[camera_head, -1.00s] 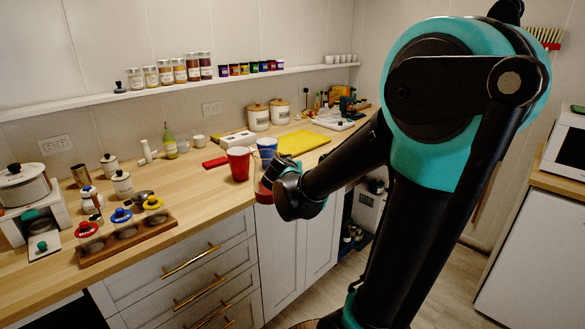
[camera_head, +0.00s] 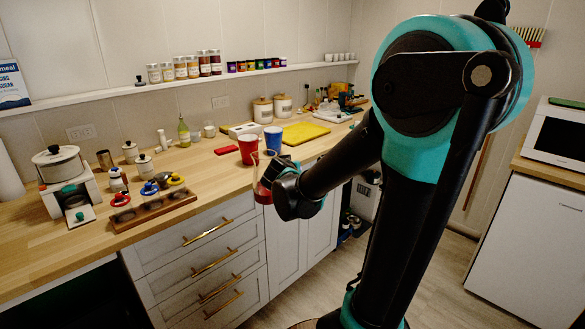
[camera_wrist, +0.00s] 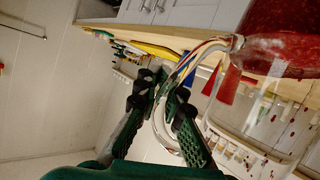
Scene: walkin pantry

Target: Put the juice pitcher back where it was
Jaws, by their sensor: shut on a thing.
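The juice pitcher (camera_head: 262,182) is clear with red juice in its lower part. In the head view it hangs at the counter's front edge, partly hidden behind my gripper (camera_head: 281,183). In the wrist view the pitcher (camera_wrist: 275,55) fills the right side, with the picture turned sideways. My gripper (camera_wrist: 167,97) has its green fingers shut on the pitcher's curved handle (camera_wrist: 190,58). I cannot tell whether the pitcher touches the counter.
The wooden counter (camera_head: 215,178) has a bare strip left of the red cup. A yellow board (camera_head: 305,132) and canisters (camera_head: 263,110) are behind. Drawers (camera_head: 205,260) are below.

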